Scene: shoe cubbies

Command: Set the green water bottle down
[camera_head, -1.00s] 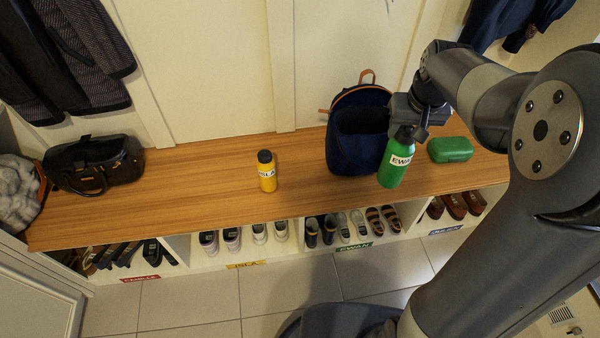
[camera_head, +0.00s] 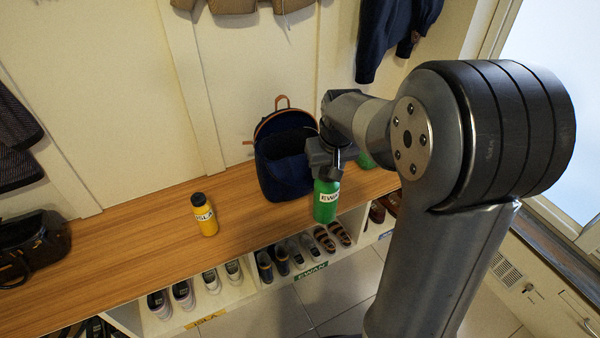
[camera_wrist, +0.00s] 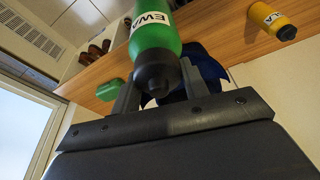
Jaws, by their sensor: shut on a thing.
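The green water bottle (camera_head: 326,208) has a white label reading EWAN and hangs upright under my gripper (camera_head: 330,172). My gripper is shut on it near its dark cap. In the head view the bottle shows in front of the bench's front edge, close to the navy backpack. In the wrist view the green bottle (camera_wrist: 155,48) lies between the two fingers of my gripper (camera_wrist: 157,92), its cap toward the camera. Whether its base touches anything is not clear.
A navy backpack (camera_head: 283,165) stands open on the wooden bench (camera_head: 150,250). A yellow ISLA bottle (camera_head: 204,215) stands left of it. A green case (camera_wrist: 110,90) lies on the bench, mostly hidden behind my arm in the head view. Shoe cubbies (camera_head: 310,271) are below.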

